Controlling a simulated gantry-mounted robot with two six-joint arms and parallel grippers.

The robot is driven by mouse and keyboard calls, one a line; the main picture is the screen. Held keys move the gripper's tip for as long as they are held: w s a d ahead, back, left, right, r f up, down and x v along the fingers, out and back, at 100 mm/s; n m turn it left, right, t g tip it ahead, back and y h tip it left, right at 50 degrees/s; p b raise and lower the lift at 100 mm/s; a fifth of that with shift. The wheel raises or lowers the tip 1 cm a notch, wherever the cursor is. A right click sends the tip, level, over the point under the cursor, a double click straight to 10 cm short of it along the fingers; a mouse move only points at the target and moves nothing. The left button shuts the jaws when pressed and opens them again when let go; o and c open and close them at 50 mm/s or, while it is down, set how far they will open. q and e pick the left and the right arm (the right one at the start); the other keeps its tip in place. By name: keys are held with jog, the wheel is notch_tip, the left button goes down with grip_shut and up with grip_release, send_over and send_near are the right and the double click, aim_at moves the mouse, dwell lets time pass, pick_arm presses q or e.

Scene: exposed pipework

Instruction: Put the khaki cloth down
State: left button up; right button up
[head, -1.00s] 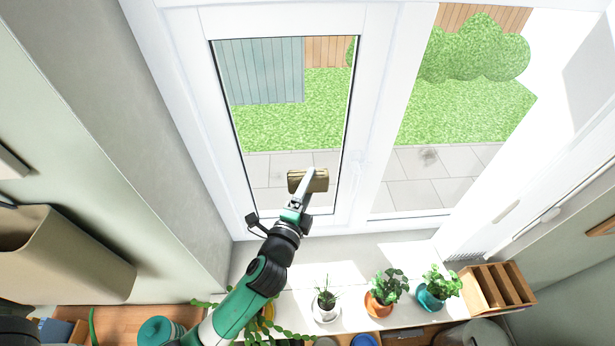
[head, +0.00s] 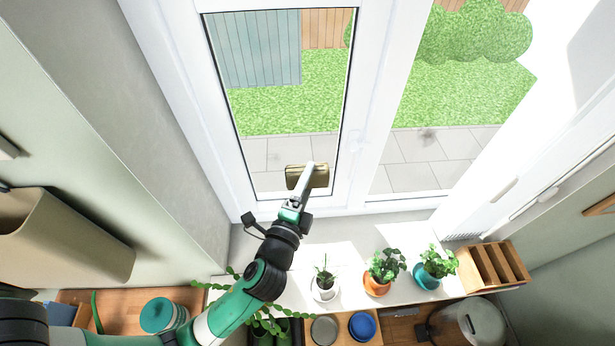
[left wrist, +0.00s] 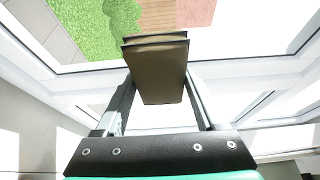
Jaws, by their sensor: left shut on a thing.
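The khaki cloth (head: 319,177) is a small folded pad held up in front of the lower part of the left window pane. My left gripper (head: 306,181) is shut on it, with the arm coming up from the lower left. In the left wrist view the cloth (left wrist: 158,75) sits between the two fingers of the gripper (left wrist: 160,92), its folded layers showing at the far end. I cannot tell whether the cloth touches the glass. My right gripper is not in view.
Below the window, the white sill (head: 345,262) holds a white pot (head: 324,287), an orange pot (head: 376,284), a teal pot (head: 427,277) and a wooden rack (head: 494,267). Lower down are a grey bowl (head: 324,331), a blue bowl (head: 362,326) and a teal canister (head: 158,316).

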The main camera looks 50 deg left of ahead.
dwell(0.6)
pick_arm(q)
jog(key=shift+w+d, duration=0.1)
jog(key=shift+d, duration=0.15)
jog(key=s+d+f+m+t+h, duration=0.1)
jog(key=d+f+h, duration=0.4)
jog(key=d, duration=0.7)
jog(key=s+d+f+m+t+h, duration=0.2)
jog(key=d+f+m+h, duration=0.3)
jog(key=d+f, duration=0.3)
jog(key=s+d, duration=0.1)
jog(key=d, duration=0.3)
jog(key=shift+s+d+f+m, duration=0.3)
jog(key=shift+s+f+m, duration=0.05)
jog(key=shift+s+m, duration=0.05)
